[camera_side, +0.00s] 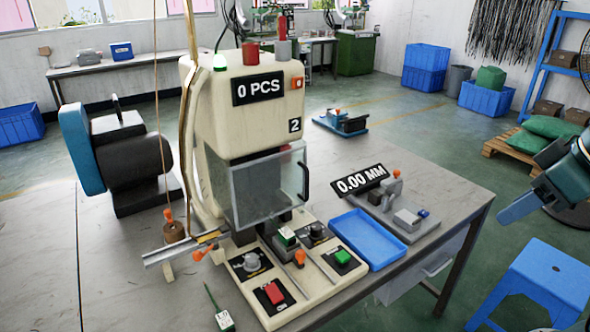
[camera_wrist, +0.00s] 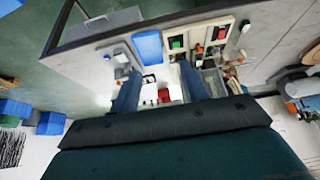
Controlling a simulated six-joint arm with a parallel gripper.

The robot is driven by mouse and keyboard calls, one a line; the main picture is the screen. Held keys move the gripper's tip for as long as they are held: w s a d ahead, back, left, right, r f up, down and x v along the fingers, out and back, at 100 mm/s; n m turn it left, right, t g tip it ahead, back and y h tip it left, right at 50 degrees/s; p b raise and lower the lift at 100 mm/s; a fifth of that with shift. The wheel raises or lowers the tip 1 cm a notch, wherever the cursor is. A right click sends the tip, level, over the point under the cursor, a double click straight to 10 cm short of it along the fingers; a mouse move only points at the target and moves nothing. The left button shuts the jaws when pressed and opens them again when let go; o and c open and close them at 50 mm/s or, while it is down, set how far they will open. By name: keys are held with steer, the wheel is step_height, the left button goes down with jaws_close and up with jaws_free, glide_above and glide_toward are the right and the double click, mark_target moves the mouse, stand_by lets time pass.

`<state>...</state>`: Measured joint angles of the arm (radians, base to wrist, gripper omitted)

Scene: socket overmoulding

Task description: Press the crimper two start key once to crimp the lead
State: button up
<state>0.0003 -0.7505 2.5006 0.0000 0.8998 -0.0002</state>
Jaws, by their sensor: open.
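Crimper two (camera_side: 245,110) is a cream machine marked 2, with a display reading 0 PCS and a clear guard (camera_side: 260,185) in front of its work area. Its base panel carries a green key (camera_side: 342,256) at the right and a red key (camera_side: 272,294) at the left, both on black plates. The green key (camera_wrist: 178,42) and red key (camera_wrist: 222,33) also show in the wrist view. No lead can be made out clearly. My gripper (camera_side: 512,212) is at the right edge, well away from the crimper. In the wrist view my gripper (camera_wrist: 158,78) is open, its blue fingers apart.
A blue tray (camera_side: 366,239) stands right of the base panel. Beyond it is a gauge (camera_side: 398,208) with a 0.00 MM display. A metal rail (camera_side: 180,250) juts out left of the crimper. A blue stool (camera_side: 540,280) stands below my gripper.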

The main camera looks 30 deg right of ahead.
steer(key=shift+c, duration=0.5)
jaws_close()
stand_by(1.1)
